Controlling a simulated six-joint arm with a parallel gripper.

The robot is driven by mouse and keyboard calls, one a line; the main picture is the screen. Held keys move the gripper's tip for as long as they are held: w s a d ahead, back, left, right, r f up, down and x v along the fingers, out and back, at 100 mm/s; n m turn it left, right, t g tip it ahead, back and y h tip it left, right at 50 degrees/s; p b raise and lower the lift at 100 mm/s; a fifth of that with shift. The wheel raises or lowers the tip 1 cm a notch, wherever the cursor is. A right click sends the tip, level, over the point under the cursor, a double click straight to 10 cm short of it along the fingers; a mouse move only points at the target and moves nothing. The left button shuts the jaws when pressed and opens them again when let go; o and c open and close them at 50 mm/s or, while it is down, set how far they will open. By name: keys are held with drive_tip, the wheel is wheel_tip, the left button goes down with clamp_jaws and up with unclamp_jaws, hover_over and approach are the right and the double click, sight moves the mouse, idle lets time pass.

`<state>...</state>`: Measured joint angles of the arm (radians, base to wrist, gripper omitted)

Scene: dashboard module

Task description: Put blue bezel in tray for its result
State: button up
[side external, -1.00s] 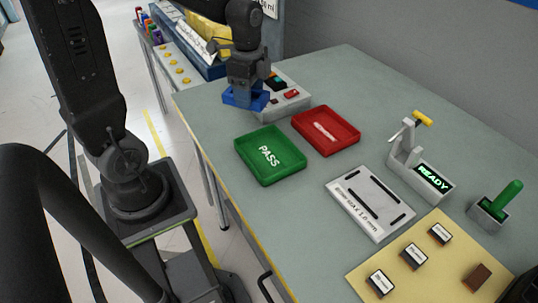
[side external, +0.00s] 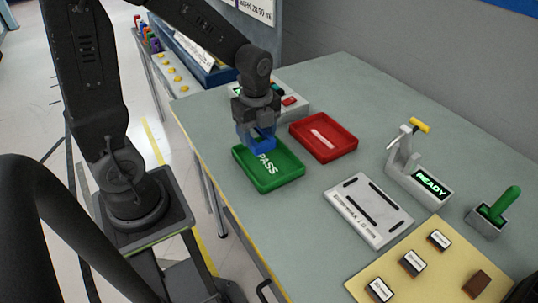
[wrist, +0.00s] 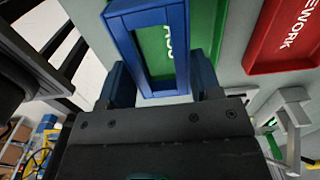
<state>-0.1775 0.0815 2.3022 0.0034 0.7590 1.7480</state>
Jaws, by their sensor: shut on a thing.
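The blue bezel (side external: 256,140) is a rectangular open frame. My gripper (side external: 257,128) is shut on it and holds it above the back left part of the green PASS tray (side external: 285,181). In the wrist view the blue bezel (wrist: 149,40) sits between the two fingers, and the green tray (wrist: 206,28) shows through its opening. The red tray (side external: 340,152) lies to the right of the green one; in the wrist view its lettering (wrist: 284,36) ends in "REWORK" or similar. Both trays hold no parts that I can see.
A grey box with buttons (side external: 290,101) stands behind my gripper. A slotted grey plate (side external: 368,212), a READY device with a yellow handle (side external: 420,180) and a green lever (side external: 497,205) stand to the right. A tan board (side external: 420,265) with small labelled blocks lies in front.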

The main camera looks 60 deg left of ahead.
sight(269, 139)
drive_tip(key=d, duration=0.1)
drive_tip(key=w+d+f, duration=0.1)
drive_tip(key=d+f, duration=0.1)
drive_tip(key=shift+w, duration=0.25)
drive_tip(key=shift+f, duration=2)
drive_tip(key=shift+f, duration=0.15)
drive_tip(key=o, duration=1.2)
